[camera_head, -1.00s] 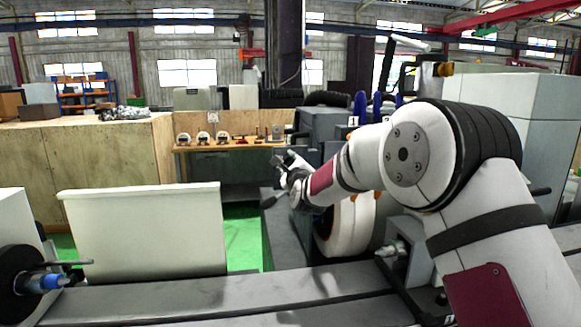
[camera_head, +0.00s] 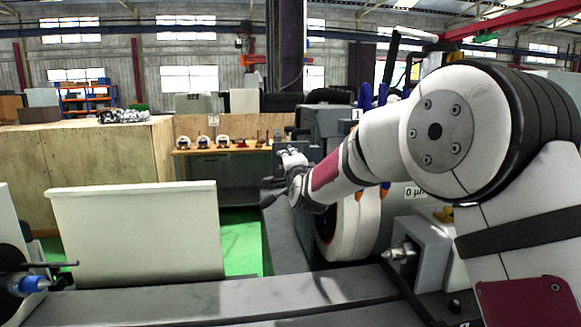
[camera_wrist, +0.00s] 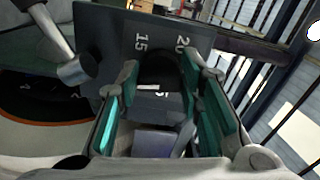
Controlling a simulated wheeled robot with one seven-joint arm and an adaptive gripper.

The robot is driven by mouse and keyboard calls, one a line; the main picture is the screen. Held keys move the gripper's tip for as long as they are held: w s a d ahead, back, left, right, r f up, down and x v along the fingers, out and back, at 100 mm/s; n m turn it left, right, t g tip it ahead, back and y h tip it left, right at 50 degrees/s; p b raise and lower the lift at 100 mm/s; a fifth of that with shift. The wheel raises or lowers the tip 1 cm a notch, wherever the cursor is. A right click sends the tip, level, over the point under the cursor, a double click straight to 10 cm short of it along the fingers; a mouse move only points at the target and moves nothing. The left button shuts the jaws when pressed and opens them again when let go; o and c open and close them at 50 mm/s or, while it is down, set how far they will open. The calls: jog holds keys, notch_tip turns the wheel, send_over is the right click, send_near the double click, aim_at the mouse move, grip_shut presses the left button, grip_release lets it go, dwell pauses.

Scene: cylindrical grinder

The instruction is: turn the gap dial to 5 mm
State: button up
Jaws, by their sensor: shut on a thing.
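The gap dial (camera_wrist: 158,68) shows in the wrist view as a dark, rounded knob in front of a dark plate (camera_wrist: 108,35) with the white numbers 15 and 20. A short white mark shows just below the knob, with a partly hidden number beside it. My gripper (camera_wrist: 160,105) has its teal-padded fingers on both sides of the knob and is shut on it. The dial's pointer and exact setting cannot be read. In the head view my gripper (camera_head: 291,160) is at the grey machine's left side, and the dial is too small or hidden there.
A white-and-grey grinding wheel housing (camera_head: 352,225) stands right of my gripper. A display reading 0 µm (camera_head: 415,191) is partly behind my arm. A white panel (camera_head: 135,235) stands at the left. A wooden bench (camera_head: 225,149) with several gauges is behind.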

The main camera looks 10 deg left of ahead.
jog(key=n, duration=0.4)
jog(key=n+b, duration=0.1)
jog(key=n, duration=0.4)
jog(key=n+b, duration=0.1)
jog(key=n, duration=0.4)
jog(key=shift+d+f, duration=0.15)
jog(key=shift+f, duration=0.15)
jog(key=shift+w+d+n, duration=0.1)
jog(key=shift+n, duration=2.1)
jog(key=o, duration=1.2)
jog(key=shift+c, duration=0.2)
